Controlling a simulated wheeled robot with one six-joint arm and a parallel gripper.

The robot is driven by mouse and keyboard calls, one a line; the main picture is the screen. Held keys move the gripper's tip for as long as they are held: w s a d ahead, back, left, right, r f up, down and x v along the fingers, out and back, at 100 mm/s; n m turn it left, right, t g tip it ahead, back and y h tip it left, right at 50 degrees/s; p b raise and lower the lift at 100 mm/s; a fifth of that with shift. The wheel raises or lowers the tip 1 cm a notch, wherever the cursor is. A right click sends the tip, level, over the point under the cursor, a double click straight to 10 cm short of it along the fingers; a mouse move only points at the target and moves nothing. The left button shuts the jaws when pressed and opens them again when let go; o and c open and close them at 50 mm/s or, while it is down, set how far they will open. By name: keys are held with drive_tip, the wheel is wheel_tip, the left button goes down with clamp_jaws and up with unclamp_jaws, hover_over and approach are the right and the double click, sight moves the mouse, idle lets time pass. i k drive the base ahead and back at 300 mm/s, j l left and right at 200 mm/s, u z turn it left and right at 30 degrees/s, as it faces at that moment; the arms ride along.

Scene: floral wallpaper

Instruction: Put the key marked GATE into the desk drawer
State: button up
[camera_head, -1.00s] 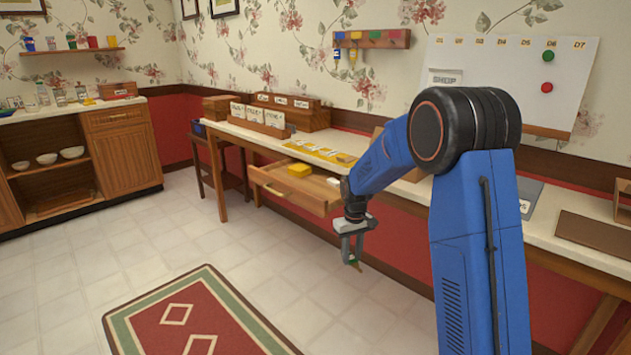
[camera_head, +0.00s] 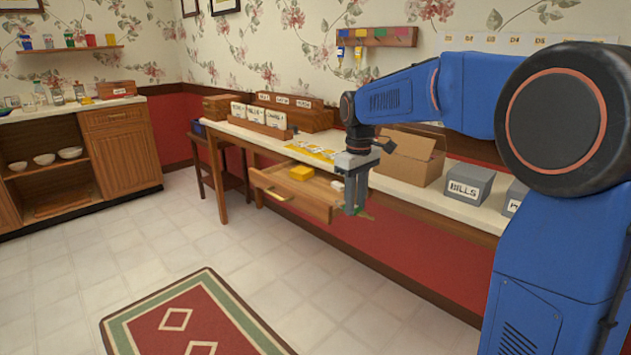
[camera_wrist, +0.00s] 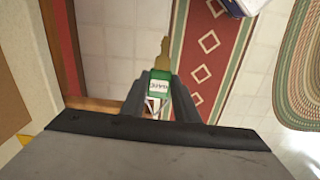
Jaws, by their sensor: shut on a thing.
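My gripper (camera_head: 354,206) points down, shut on a key with a green tag (camera_wrist: 160,82). In the wrist view the tag is between the fingers, with the brass key shaft extending past it. The tag's white label is too small to read surely. The desk drawer (camera_head: 290,199) is pulled open under the desk top. My gripper is at the drawer's right end in the head view; I cannot tell whether it is over the drawer or just in front. A yellow block (camera_head: 301,173) and a small white thing (camera_head: 338,185) show in the drawer.
An open cardboard box (camera_head: 408,160) and a grey box marked BILLS (camera_head: 468,186) stand on the desk. A wall rack (camera_head: 376,37) with coloured labels holds hanging keys. A rug (camera_head: 195,318) lies on the open floor.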

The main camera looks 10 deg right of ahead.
sight(334, 196)
drive_tip(key=i, duration=0.85)
